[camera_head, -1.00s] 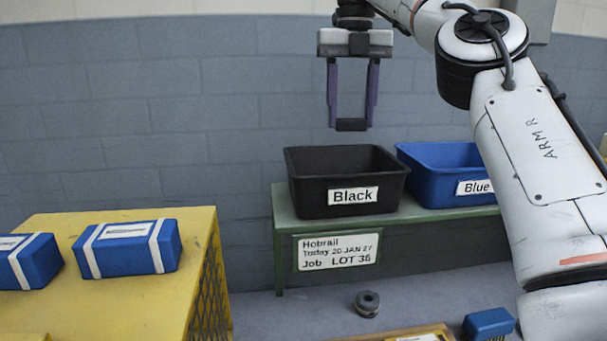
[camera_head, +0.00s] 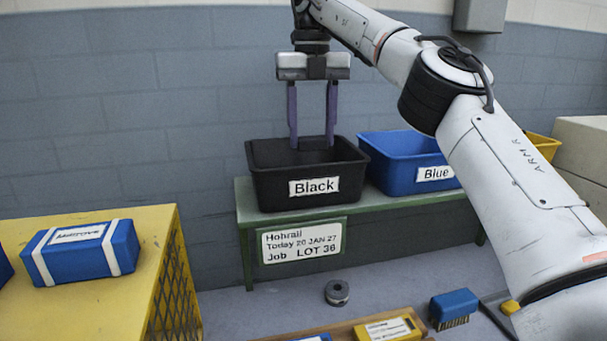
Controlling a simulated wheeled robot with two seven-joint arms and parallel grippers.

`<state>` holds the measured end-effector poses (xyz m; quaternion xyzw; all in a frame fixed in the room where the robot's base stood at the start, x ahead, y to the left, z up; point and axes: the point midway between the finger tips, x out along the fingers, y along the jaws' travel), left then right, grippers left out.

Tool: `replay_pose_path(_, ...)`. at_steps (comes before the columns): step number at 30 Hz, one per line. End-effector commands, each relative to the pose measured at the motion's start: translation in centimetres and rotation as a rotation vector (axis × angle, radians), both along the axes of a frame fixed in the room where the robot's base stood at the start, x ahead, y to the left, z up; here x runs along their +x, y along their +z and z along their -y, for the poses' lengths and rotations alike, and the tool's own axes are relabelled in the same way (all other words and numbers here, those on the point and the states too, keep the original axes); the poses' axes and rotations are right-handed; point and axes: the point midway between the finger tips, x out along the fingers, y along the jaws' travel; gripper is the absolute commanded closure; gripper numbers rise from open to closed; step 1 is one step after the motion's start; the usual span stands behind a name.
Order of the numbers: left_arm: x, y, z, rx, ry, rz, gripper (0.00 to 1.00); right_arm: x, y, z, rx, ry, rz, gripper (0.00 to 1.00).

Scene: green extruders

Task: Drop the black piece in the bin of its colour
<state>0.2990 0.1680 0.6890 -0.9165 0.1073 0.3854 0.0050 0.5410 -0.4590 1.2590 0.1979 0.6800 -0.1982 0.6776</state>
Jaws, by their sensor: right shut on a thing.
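The black bin (camera_head: 262,190), labelled "Black", stands on a green bench. My right gripper (camera_head: 312,143) hangs straight down over it, with its purple fingertips at or just inside the bin's opening. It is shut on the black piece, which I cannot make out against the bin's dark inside. Whether the piece touches the bin is hidden. My left gripper is out of view.
The blue bin (camera_head: 400,178) stands right of the black one, and a yellow bin (camera_head: 545,146) shows behind my right arm. A job sign (camera_head: 301,242) hangs on the bench (camera_head: 395,202). A yellow table (camera_head: 148,232) at left bears a blue box (camera_head: 82,252). A brush (camera_head: 454,307) lies at front.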

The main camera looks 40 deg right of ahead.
Motion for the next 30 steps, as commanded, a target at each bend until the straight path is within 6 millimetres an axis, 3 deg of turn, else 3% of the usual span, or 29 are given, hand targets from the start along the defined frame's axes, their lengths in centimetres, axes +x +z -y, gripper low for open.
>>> replay_pose_path(12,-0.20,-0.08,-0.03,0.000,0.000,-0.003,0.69,0.17,-0.24,-0.16,0.000,0.002,0.004,0.76)
replay_pose_path(13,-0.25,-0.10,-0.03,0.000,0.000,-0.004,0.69,0.17,-0.24,-0.16,0.000,0.002,0.004,0.51)
replay_pose_path(17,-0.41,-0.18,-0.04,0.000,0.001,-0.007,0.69,0.17,-0.23,-0.16,0.000,0.002,0.004,0.32)
replay_pose_path(30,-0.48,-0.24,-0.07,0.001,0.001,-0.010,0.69,-0.08,0.16,0.09,-0.001,-0.002,0.000,0.32)
